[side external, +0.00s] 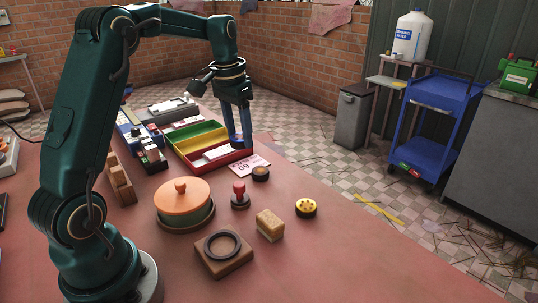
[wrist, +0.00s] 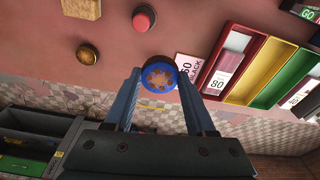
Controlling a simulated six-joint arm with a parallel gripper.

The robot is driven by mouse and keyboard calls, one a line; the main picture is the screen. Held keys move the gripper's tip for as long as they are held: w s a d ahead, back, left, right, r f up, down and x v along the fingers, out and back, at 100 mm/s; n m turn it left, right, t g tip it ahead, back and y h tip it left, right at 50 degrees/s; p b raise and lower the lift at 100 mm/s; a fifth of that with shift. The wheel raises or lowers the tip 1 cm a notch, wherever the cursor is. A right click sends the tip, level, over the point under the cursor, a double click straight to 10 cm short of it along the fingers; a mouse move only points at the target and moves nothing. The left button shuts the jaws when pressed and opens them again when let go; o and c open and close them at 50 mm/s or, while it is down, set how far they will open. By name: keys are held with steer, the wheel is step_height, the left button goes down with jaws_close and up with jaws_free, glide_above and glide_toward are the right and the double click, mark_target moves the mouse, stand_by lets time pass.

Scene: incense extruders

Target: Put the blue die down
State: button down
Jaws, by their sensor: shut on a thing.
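The blue die (wrist: 159,75) is a short round piece with a blue rim and an orange-brown star-like pattern on its face. My gripper (wrist: 158,78) is shut on it, with one finger on each side. In the side view my gripper (side external: 238,141) points down and holds the blue die (side external: 236,138) above the table, near the right end of the compartment tray. A small dark round cup (side external: 261,174) stands on the table. In the wrist view it seems to be mostly hidden behind the die.
A tray with red (side external: 213,161), yellow (side external: 198,145) and green compartments stands left of my gripper. A printed card (side external: 249,166) lies beside it. The right table edge is clear.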

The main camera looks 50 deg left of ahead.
steer(key=s+d+r+m, duration=0.1)
steer(key=s+d+r, duration=0.3)
steer(key=s+d, duration=0.6)
steer(key=s+a+f+n+g+y, duration=0.15)
steer(key=s+a+n, duration=0.55)
steer(key=n, duration=1.3)
glide_above(222, 245)
steer(key=f, duration=0.6)
steer(key=shift+d+f, duration=0.25)
steer(key=shift+f, duration=2.05)
steer(key=shift+f, duration=0.25)
steer(key=shift+f, duration=0.35)
